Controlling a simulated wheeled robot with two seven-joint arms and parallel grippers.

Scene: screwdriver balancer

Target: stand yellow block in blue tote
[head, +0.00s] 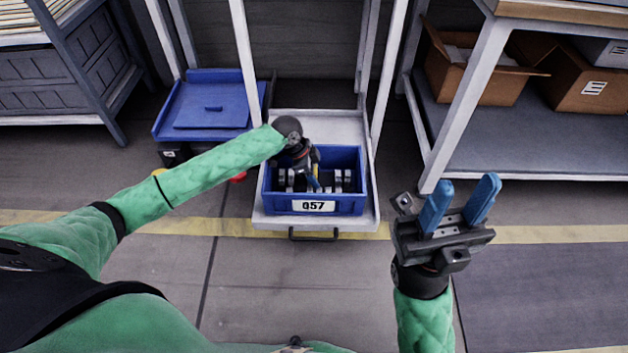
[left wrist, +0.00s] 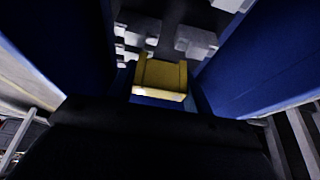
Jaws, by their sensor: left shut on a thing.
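My left gripper (head: 313,182) reaches down into the tote and is shut on the yellow block. A small yellow part of the block (head: 316,156) shows beside the gripper; its lower end is hidden. In the left wrist view the yellow block (left wrist: 162,78) is in the middle, with blue surfaces to both sides. I cannot tell if it touches the tote floor. My right gripper (head: 463,192) is open and empty, away from the tote.
Several grey and dark parts (head: 343,181) lie inside the tote. White uprights (head: 389,75) flank the shelf (head: 365,218). A grey rack (head: 540,140) with cardboard boxes (head: 470,70) is at the right.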

